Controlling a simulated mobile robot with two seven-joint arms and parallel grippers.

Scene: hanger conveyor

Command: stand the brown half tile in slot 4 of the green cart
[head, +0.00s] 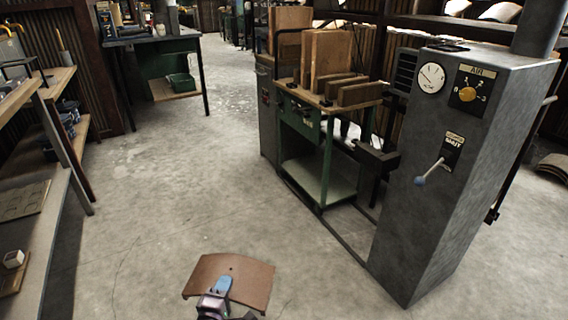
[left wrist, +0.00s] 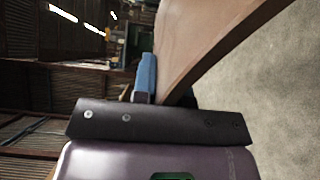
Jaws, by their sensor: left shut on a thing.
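The brown half tile (head: 243,275) is a curved, reddish-brown plate low in the head view. My left gripper (head: 222,286) is shut on its near edge, with a blue fingertip on the tile's upper face. In the left wrist view the tile (left wrist: 205,45) runs up and right from the blue finger (left wrist: 146,72); the other finger is hidden. The green cart (head: 323,184) stands ahead to the right, well apart from the tile. Its top holds several upright brown boards or blocks; slot numbers cannot be read. My right gripper is not in view.
A grey cabinet (head: 438,190) with a gauge and a lever (head: 429,172) stands right of the cart. A wooden workbench (head: 22,95) lines the left edge. A green table (head: 155,60) stands at the back. Open concrete floor (head: 190,180) lies between.

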